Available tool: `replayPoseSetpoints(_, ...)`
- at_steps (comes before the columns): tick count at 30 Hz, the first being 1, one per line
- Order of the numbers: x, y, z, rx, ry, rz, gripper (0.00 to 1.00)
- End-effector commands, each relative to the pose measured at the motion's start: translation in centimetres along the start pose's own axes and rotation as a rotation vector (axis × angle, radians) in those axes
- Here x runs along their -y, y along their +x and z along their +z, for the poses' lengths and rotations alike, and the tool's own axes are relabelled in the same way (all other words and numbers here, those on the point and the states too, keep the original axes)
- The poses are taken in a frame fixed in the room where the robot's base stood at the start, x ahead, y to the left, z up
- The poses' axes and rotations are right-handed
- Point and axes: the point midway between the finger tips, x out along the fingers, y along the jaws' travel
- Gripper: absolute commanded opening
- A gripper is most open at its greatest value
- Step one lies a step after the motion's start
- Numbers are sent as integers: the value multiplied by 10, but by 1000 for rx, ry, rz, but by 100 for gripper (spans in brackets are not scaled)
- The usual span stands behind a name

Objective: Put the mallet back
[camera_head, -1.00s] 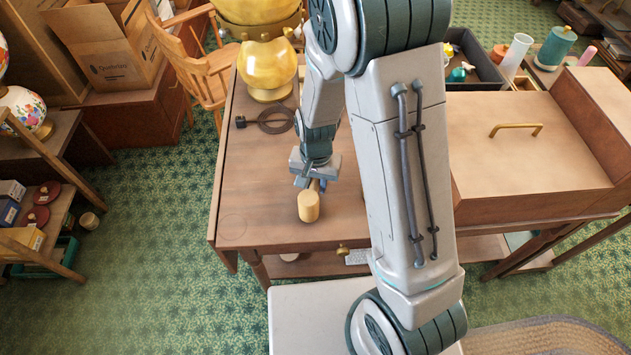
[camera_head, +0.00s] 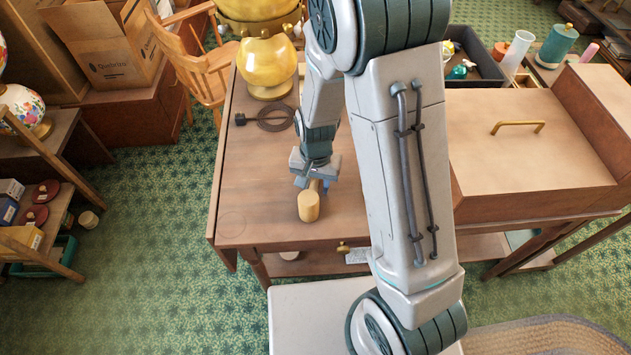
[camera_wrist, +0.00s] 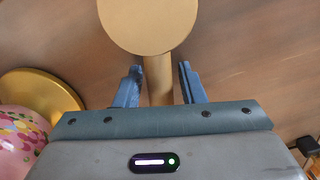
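The mallet has a pale wooden cylindrical head (camera_head: 309,207) and lies on the brown table's left part, near its front edge. In the wrist view its head (camera_wrist: 148,22) is at the top, and its handle (camera_wrist: 159,80) runs down between my fingers. My gripper (camera_head: 317,186) is low over the table, just behind the head. In the wrist view my gripper (camera_wrist: 161,82) is open, with one blue finger on each side of the handle and a visible gap at the right. The handle's far end is hidden by my gripper.
A box with a brass handle (camera_head: 530,150) and a dark tray (camera_head: 487,70) stand right. The table's front left is clear.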

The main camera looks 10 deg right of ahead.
Motion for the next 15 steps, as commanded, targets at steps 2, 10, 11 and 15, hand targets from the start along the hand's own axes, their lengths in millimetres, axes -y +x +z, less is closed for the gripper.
replayPoseSetpoints(2, 0, 0, 0, 0, 0, 0, 36)
replayPoseSetpoints(10, 0, 0, 0, 0, 0, 0, 36)
replayPoseSetpoints(11, 0, 0, 0, 0, 0, 0, 36)
replayPoseSetpoints(15, 0, 0, 0, 0, 0, 0, 36)
